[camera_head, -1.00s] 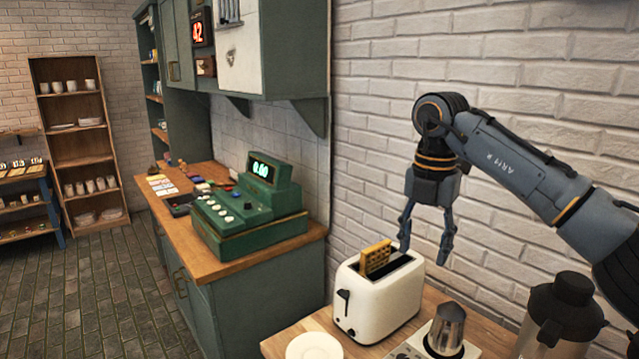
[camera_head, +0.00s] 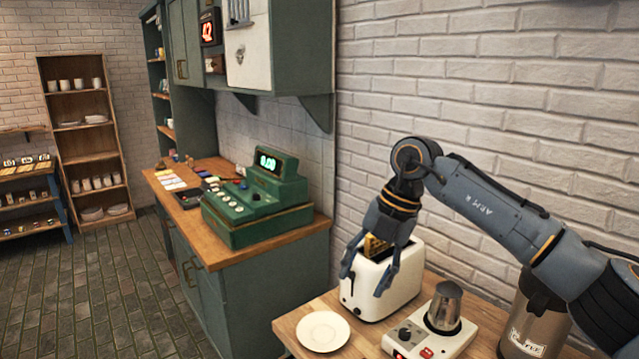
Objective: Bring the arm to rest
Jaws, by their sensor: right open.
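My right gripper (camera_head: 366,284) hangs in front of the white toaster (camera_head: 370,304), its two fingers spread apart and empty. It points down and partly covers the toaster's top and front. My right arm reaches in from the right edge. A golden-brown waffle-like slice (camera_head: 376,246) stands up out of the toaster slot, partly hidden behind my gripper. My left gripper is not in view.
A white plate (camera_head: 323,331) lies on the wooden counter (camera_head: 294,319) left of the toaster. A metal pitcher (camera_head: 444,305) stands on a small hotplate (camera_head: 460,341). A coffee flask (camera_head: 533,330) stands under my arm. A green cash register (camera_head: 258,207) sits on the counter behind.

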